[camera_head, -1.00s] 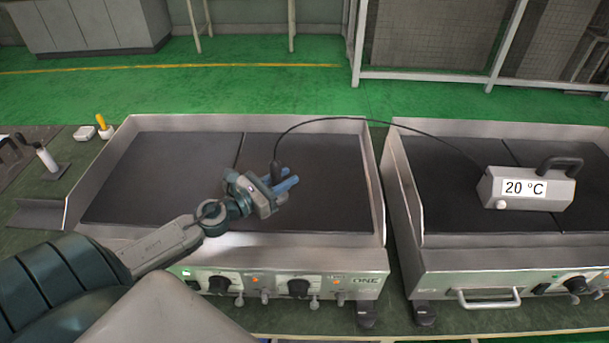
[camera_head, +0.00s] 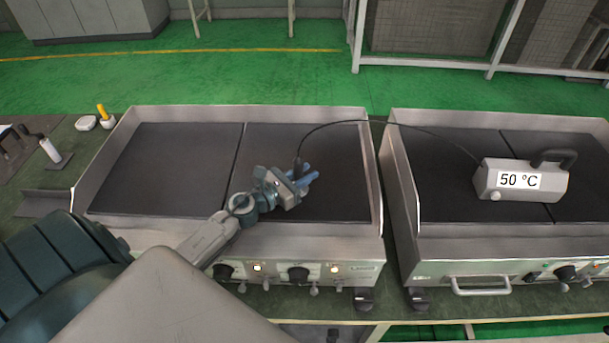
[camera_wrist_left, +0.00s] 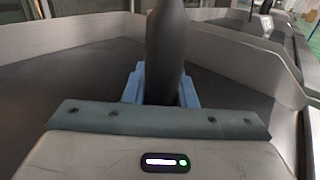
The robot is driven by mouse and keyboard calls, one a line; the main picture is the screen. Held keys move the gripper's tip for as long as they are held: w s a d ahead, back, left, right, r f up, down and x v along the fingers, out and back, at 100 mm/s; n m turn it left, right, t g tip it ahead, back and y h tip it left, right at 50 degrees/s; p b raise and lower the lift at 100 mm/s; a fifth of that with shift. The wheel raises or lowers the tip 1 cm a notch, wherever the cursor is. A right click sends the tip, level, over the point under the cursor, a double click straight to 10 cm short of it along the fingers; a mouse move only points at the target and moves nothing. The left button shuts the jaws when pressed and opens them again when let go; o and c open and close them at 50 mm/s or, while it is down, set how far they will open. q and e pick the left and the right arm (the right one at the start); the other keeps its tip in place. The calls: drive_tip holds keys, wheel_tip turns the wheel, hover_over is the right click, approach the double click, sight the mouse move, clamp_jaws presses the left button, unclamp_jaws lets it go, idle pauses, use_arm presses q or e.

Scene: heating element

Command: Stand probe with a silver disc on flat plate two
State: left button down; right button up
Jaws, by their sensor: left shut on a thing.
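The probe shows as a black handle (camera_head: 298,166) with a thin black cable at its top. In the left wrist view the dark handle (camera_wrist_left: 168,45) stands about upright between blue fingers. My left gripper (camera_head: 306,178) is shut on it, over the right-hand dark plate (camera_head: 335,150) of the left griddle. The silver disc is hidden, so I cannot tell whether it touches the plate. The cable runs to a grey meter (camera_head: 490,192) on the right griddle (camera_head: 440,150), reading 50 °C. No plate number is readable now. My right gripper is not in view.
The left griddle has raised metal walls (camera_head: 245,112), a left-hand plate (camera_head: 165,165) and front knobs (camera_head: 298,274). A narrow gap separates the two griddles. A yellow-handled tool (camera_head: 104,115) and a white-handled tool (camera_head: 50,150) lie at the left.

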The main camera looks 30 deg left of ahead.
use_arm(q)
drive_tip(key=shift+r, duration=0.1)
drive_tip(key=c, duration=1.2)
unclamp_jaws()
